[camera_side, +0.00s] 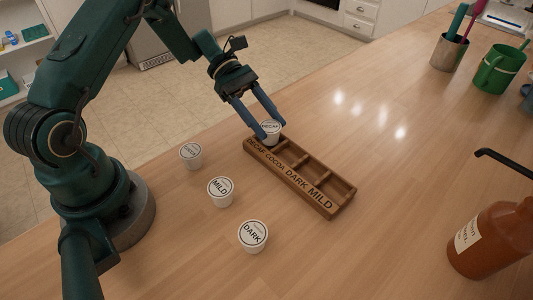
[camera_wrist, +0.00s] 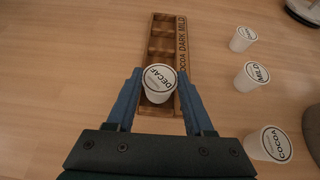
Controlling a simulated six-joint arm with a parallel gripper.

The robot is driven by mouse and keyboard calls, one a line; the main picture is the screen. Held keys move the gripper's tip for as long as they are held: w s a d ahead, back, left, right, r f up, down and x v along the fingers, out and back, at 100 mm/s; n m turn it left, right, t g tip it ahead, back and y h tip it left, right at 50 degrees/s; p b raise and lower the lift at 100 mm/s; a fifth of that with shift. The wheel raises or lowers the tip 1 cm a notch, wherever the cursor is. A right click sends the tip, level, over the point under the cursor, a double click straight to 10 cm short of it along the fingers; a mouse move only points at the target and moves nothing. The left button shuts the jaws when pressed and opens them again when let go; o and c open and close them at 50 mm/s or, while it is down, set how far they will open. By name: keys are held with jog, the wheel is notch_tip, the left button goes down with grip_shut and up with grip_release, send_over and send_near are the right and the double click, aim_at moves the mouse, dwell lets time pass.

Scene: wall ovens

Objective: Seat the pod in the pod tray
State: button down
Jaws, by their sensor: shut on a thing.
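A white pod with a DECAF lid (camera_side: 270,131) is between the blue fingers of my gripper (camera_side: 268,131), which is shut on it. It also shows in the wrist view (camera_wrist: 159,79), lid up and slightly tilted. The brown wooden pod tray (camera_side: 327,207) has a row of compartments labelled DECAF, COCOA, DARK and MILD. The pod is over the DECAF end compartment. I cannot tell whether its base is inside or just above it. The wrist view shows the tray (camera_wrist: 161,19) running away from my gripper (camera_wrist: 159,80), with the DECAF label hidden.
Pods labelled COCOA (camera_side: 191,155), MILD (camera_side: 221,192) and DARK (camera_side: 253,236) stand on the wooden counter, left of and in front of the tray. A brown pump bottle (camera_side: 490,240) stands at right. A metal cup (camera_side: 449,53) and green mug (camera_side: 497,70) stand far right.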

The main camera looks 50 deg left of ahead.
jog(key=shift+f, duration=0.35)
jog(key=shift+c, duration=1.4)
grip_release()
jog(key=shift+f, duration=0.1)
